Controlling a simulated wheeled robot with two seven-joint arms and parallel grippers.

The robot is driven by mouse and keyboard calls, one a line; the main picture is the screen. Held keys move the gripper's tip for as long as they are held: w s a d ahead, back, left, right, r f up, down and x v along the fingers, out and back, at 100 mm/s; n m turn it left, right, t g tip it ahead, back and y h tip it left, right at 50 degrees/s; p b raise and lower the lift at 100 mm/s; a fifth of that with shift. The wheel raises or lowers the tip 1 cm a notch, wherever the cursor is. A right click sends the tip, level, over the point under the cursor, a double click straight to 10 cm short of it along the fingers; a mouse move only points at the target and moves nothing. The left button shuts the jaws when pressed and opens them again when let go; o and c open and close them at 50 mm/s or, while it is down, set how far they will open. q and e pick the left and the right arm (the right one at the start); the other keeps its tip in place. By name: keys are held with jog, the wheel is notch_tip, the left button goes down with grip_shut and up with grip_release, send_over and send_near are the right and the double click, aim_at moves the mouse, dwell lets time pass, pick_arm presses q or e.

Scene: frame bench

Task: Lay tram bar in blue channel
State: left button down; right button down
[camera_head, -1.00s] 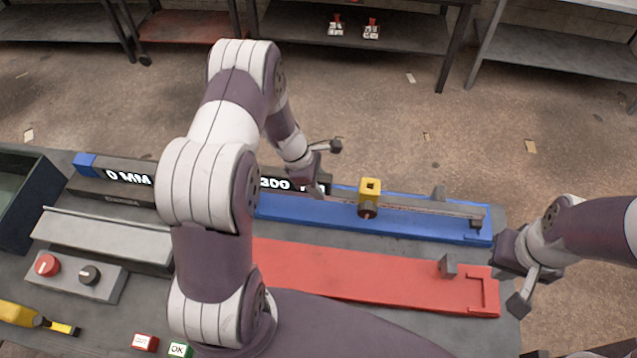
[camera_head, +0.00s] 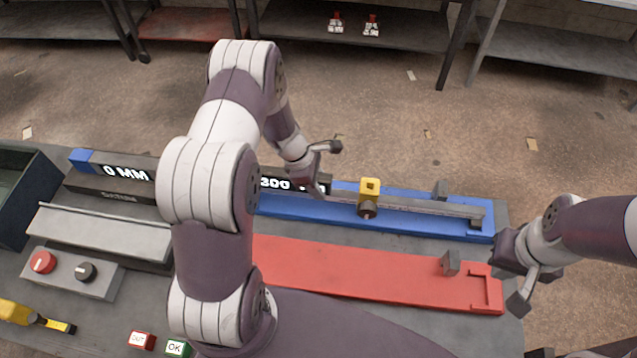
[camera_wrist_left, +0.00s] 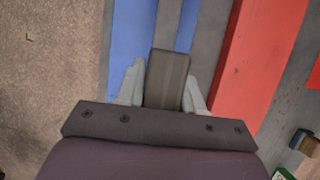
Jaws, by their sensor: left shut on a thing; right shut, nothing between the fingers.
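The tram bar (camera_head: 425,206) is a long grey bar with a yellow block (camera_head: 369,188) and a dark round part on it. It runs lengthwise along the blue channel (camera_head: 410,226); whether it rests on the channel floor I cannot tell. My left gripper (camera_head: 312,187) is at the bar's left part, beside the 300 label. In the left wrist view, its fingers (camera_wrist_left: 165,88) are shut on a dark grey block (camera_wrist_left: 168,70) in line with the bar over the blue channel (camera_wrist_left: 130,50). My right gripper (camera_head: 503,258) is shut and empty beyond the bench's right end; its fingertips are hard to see.
A red channel (camera_head: 370,275) lies in front of the blue one, with a small grey block (camera_head: 450,262) on it. A control box (camera_head: 70,272), a yellow-handled tool (camera_head: 20,312) and OUT and OK blocks (camera_head: 175,348) are at the front left. A dark bin (camera_head: 25,195) stands far left.

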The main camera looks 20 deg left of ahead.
pick_arm(q)
jog(key=shift+f+b, duration=0.3)
jog(key=shift+f, duration=0.1)
jog(key=c, duration=0.6)
grip_release()
jog(key=shift+c, duration=0.2)
jog(key=shift+a+r, duration=0.15)
jog(key=shift+r, duration=0.15)
jog(key=b+v, duration=0.1)
jog(key=v, duration=1.1)
jog(key=shift+b, duration=0.3)
